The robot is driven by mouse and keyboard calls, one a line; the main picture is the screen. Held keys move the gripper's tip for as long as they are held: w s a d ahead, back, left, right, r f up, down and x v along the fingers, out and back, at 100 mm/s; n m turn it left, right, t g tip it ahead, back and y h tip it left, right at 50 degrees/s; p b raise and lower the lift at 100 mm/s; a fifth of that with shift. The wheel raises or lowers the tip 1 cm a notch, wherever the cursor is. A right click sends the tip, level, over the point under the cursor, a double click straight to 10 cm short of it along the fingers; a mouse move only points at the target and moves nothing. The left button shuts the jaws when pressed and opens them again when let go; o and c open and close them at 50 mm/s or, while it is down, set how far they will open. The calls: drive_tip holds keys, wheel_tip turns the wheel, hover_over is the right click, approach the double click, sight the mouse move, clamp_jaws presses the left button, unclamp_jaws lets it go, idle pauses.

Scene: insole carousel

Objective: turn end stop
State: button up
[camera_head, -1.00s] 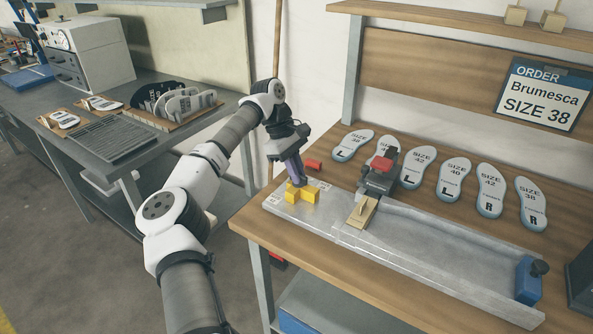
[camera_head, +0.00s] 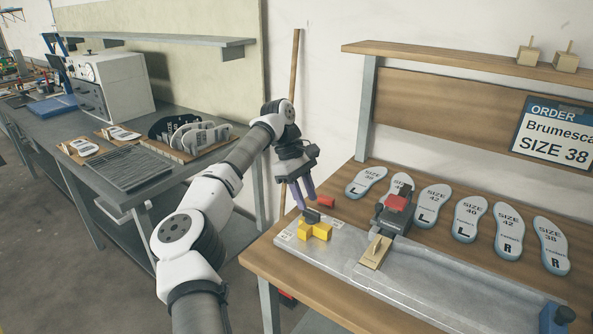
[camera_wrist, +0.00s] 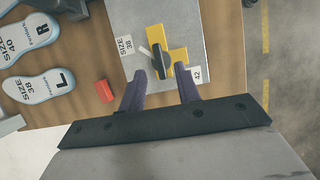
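The yellow end stop (camera_head: 318,231) sits on the left end of the metal plate, with a dark handle (camera_head: 311,216) on top. In the wrist view the yellow end stop (camera_wrist: 180,56) lies between the labels "SIZE 38" (camera_wrist: 125,45) and "42" (camera_wrist: 197,74), and its dark handle (camera_wrist: 160,60) points roughly along the view. My gripper (camera_head: 302,201) hovers just above and behind the end stop. In the wrist view its purple fingers (camera_wrist: 161,90) are spread apart with nothing between them, and the handle is beyond their tips.
A red block (camera_head: 326,202) lies on the wooden bench beside the plate. A dark clamp with a red top (camera_head: 394,207) and a wooden piece (camera_head: 375,252) stand to the right. Several insoles (camera_head: 433,206) lie in a row behind. A blue stop (camera_head: 554,319) is at far right.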

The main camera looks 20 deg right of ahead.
drive_tip(key=p+v, duration=0.1)
drive_tip(key=v, duration=0.9)
